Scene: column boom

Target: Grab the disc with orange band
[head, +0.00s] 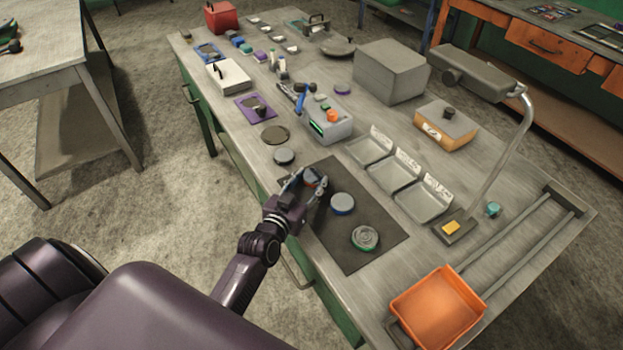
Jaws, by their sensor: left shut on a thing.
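My left gripper (311,182) reaches in over the left edge of a dark mat (345,255) on the workbench. It is shut on a small grey disc with an orange-red band (309,179). The fingers partly hide this disc, and I cannot tell whether it still touches the mat. A grey disc with a blue band (342,202) sits on the mat just right of the gripper. A disc with a green band and a ringed top (365,238) sits nearer the front of the mat. My right gripper is not in view.
A lamp (470,72) on a bent stand rises at the right. An orange bin (437,306) stands at the front. A grey caddy with tools (326,122) stands farther back.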

